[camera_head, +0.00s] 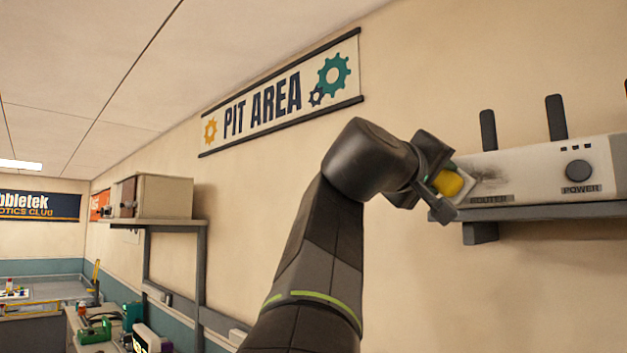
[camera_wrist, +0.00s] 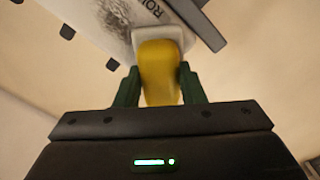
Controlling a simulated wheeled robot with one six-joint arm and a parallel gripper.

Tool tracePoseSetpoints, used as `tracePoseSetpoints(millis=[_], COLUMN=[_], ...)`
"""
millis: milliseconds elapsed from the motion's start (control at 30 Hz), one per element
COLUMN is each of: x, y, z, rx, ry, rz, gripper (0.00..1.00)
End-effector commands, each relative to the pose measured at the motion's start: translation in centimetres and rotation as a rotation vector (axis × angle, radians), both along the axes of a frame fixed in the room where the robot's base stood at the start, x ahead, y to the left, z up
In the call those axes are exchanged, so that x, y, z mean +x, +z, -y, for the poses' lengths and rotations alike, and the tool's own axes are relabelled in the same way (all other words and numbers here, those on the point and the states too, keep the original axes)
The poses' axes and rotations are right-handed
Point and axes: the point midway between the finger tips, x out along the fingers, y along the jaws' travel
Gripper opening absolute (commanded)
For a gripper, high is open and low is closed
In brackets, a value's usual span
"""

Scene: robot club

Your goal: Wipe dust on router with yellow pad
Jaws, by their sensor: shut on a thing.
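The router (camera_head: 540,172) is a pale box on a wall shelf at the right of the head view, with dark antennas, a knob and a "POWER" label. A dark smudge of dust (camera_head: 488,175) marks the left part of its front. In the wrist view the router (camera_wrist: 115,35) shows with dark dust (camera_wrist: 110,12) at the upper left. My gripper (camera_head: 442,184) is shut on the yellow pad (camera_head: 449,183), at the router's left end. In the wrist view the pad (camera_wrist: 159,72) has a white edge against or close to the router's face; contact is unclear.
The grey shelf (camera_head: 560,211) with its bracket runs under the router. A "PIT AREA" banner (camera_head: 282,92) hangs on the wall. A box (camera_head: 160,196) sits on another shelf at left, above a bench with several items. Bare wall lies between the shelves.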

Motion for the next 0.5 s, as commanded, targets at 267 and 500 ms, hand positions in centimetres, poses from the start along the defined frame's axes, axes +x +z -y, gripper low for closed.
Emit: tracePoseSetpoints(millis=[267, 500], x=[-1.7, -2.8], y=[0.0, 0.0], z=[1.3, 2.1], rx=[0.000, -0.001], ry=[-0.002, -0.001], rz=[0.001, 0.000], gripper=[0.18, 0.18])
